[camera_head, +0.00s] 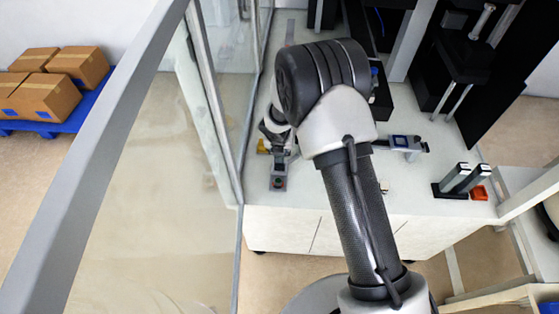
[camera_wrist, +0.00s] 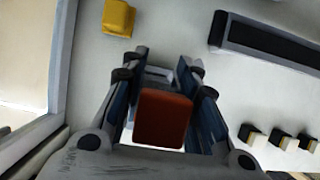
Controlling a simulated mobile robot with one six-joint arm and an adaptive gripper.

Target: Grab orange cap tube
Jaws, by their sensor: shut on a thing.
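The orange cap (camera_wrist: 163,118) shows in the wrist view as a red-orange block between the two fingers of my gripper (camera_wrist: 162,65). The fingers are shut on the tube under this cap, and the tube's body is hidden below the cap. The held tube cannot be made out there.
A yellow block (camera_wrist: 119,18) lies on the worktop to the upper left in the wrist view. A long black part (camera_wrist: 265,40) lies to the right, with several small black-and-white pieces (camera_wrist: 280,138) below it. A glass panel (camera_head: 225,80) borders the worktop's left side.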

